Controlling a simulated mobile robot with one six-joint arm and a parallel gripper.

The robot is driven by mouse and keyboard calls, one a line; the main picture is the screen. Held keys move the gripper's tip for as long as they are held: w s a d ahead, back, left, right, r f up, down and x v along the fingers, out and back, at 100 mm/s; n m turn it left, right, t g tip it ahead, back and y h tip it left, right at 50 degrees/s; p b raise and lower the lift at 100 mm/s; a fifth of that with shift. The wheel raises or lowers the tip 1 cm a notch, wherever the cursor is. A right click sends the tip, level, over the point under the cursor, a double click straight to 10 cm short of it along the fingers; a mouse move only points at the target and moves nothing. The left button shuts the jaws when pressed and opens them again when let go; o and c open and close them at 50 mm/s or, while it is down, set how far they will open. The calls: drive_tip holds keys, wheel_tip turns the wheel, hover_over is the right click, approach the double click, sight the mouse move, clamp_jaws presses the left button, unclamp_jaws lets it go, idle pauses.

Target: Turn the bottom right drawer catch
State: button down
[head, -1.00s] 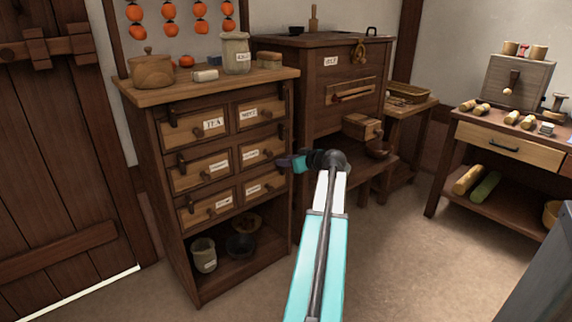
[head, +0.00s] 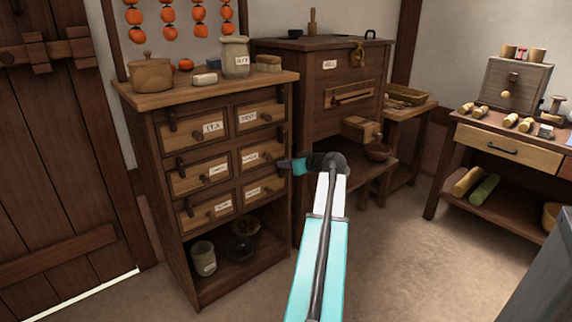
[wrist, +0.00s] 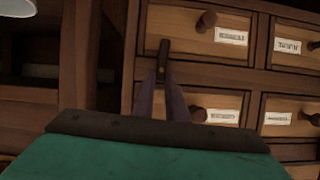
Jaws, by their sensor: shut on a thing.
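The bottom right drawer (head: 251,199) is shut in the small-drawer cabinet, with a pale label and a round knob. In the wrist view, which looks upside down, I take the upper left drawer (wrist: 180,24) to be this one. Its dark catch (wrist: 164,53) stands upright in that picture at the drawer's edge. My gripper (wrist: 163,80) is shut on the catch, its two fingers meeting on its near end. In the head view my gripper (head: 281,164) reaches the cabinet's right edge from the right, and the catch is hidden there.
Other drawers with knobs and labels sit close by, including one next to my fingers (wrist: 205,108). A jar (head: 203,258) and bowls stand on the open shelf below. A dark chest (head: 320,85) stands close on the right. The floor in front is clear.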

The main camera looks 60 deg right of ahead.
drive_tip(key=shift+s+d+f+m+t+y+p, duration=0.1)
drive_tip(key=shift+d+f+m+t+y+p, duration=0.55)
drive_tip(key=shift+m+p, duration=1.45)
drive_tip(key=shift+s+d+f+m+t+y+p, duration=0.15)
drive_tip(key=shift+m+t+y+p, duration=0.9)
drive_tip(key=shift+m+p, duration=1.05)
drive_tip(key=shift+s+d+f+m+t+y+p, duration=0.1)
drive_tip(key=shift+d+f+m+t+y+p, duration=0.5)
drive_tip(key=shift+m+p, duration=1.5)
drive_tip(key=shift+a+r+m+t+y, duration=0.1)
drive_tip(key=shift+a+m+t+y, duration=0.2)
drive_tip(key=shift+a, duration=0.05)
drive_tip(key=c, duration=1.8)
unclamp_jaws()
drive_tip(key=shift+w, duration=0.1)
drive_tip(key=shift+c, duration=0.2)
drive_tip(key=shift+o, duration=0.4)
drive_tip(key=shift+s, duration=0.2)
